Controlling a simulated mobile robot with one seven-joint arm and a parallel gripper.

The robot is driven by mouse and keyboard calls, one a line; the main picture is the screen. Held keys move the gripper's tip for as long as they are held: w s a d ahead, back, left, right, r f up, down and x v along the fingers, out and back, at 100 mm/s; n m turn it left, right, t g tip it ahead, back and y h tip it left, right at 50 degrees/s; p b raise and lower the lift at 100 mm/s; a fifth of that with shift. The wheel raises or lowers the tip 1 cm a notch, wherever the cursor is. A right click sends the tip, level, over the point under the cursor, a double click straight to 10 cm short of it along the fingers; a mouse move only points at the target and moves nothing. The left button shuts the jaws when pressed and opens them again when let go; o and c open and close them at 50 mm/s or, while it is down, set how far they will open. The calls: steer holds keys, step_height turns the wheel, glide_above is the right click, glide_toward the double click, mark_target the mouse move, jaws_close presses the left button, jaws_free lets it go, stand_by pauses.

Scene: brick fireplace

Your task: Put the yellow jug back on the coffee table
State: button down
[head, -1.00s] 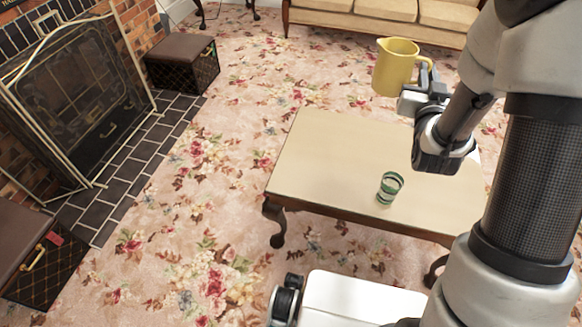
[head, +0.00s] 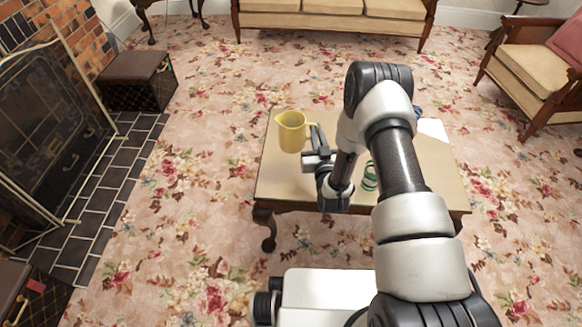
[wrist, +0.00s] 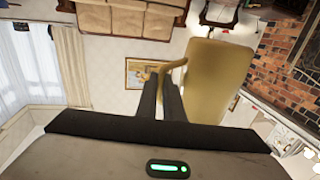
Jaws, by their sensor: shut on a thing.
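The yellow jug (head: 291,132) is upright in the head view, over the left part of the coffee table (head: 285,187). My gripper (head: 315,143) is at its right side, shut on the jug's handle. In the wrist view the jug (wrist: 208,75) shows upside down, with its handle between the fingers (wrist: 160,88). The jug looks held above the tabletop; the exact gap is hard to tell. My arm hides much of the table's middle and right.
A green-banded glass (head: 369,177) stands on the table, partly behind my arm. A blue object (head: 418,112) and a white sheet (head: 433,129) show at the table's back right. The table's left end is clear. A sofa (head: 330,22) stands behind, an armchair (head: 540,70) at right.

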steer(key=f+b, duration=0.1)
steer(key=f, duration=0.4)
steer(key=f+b, duration=0.2)
steer(key=f, duration=0.4)
steer(key=shift+s+a+f, duration=0.15)
steer(key=shift+a, duration=0.05)
steer(key=c, duration=2.3)
jaws_free()
steer(key=shift+f, duration=0.25)
steer(key=o, duration=0.4)
steer(key=shift+r, duration=0.1)
